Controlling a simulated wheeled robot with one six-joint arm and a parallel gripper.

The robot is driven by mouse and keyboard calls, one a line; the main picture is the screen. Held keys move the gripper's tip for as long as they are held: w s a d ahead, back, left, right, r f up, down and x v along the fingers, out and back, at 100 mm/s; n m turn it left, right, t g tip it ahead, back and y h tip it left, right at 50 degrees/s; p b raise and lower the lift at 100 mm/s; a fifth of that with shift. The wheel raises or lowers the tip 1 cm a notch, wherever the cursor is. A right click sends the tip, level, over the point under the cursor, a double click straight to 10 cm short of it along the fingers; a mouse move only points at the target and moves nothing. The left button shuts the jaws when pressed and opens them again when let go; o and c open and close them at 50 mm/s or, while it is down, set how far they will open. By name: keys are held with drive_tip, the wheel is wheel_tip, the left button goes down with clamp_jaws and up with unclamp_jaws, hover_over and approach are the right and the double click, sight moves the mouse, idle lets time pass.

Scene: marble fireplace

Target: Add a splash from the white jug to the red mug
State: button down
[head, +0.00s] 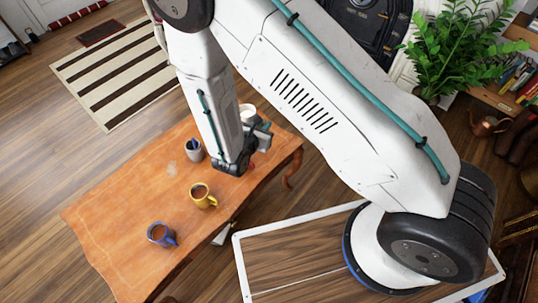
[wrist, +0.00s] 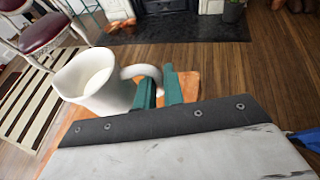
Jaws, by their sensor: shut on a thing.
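The white jug (wrist: 90,85) is large in the wrist view, with its open mouth toward the upper left. My gripper (wrist: 160,90) has its green fingers closed on the jug's handle (wrist: 145,72). In the head view only part of the jug (head: 247,112) shows behind my gripper (head: 264,128), over the far right end of the table. I cannot tell whether its base touches the table. A small red patch (head: 223,167) shows beside my wrist; it may be part of the red mug, mostly hidden by my arm.
On the wooden table (head: 110,205) stand a yellow mug (head: 203,196) with dark contents, a blue mug (head: 162,234) and a grey cup (head: 193,150). The table's left part is clear. A chair (wrist: 45,32) and a striped rug (wrist: 35,95) lie beyond in the wrist view.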

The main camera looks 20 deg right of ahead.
drive_tip(key=s+f+n+g+h, duration=0.3)
drive_tip(key=s+f, duration=0.3)
drive_tip(key=s, duration=0.2)
drive_tip(key=shift+a, duration=0.25)
idle(0.5)
drive_tip(key=shift+w+a+f+n+h, duration=0.1)
drive_tip(key=shift+a+f+n+h, duration=0.3)
drive_tip(key=shift+f, duration=0.4)
idle(1.2)
drive_tip(key=shift+w+a+r+n+g+h, duration=0.3)
drive_tip(key=shift+w+a+r+n+h, duration=0.1)
drive_tip(key=shift+r+n, duration=0.2)
idle(3.8)
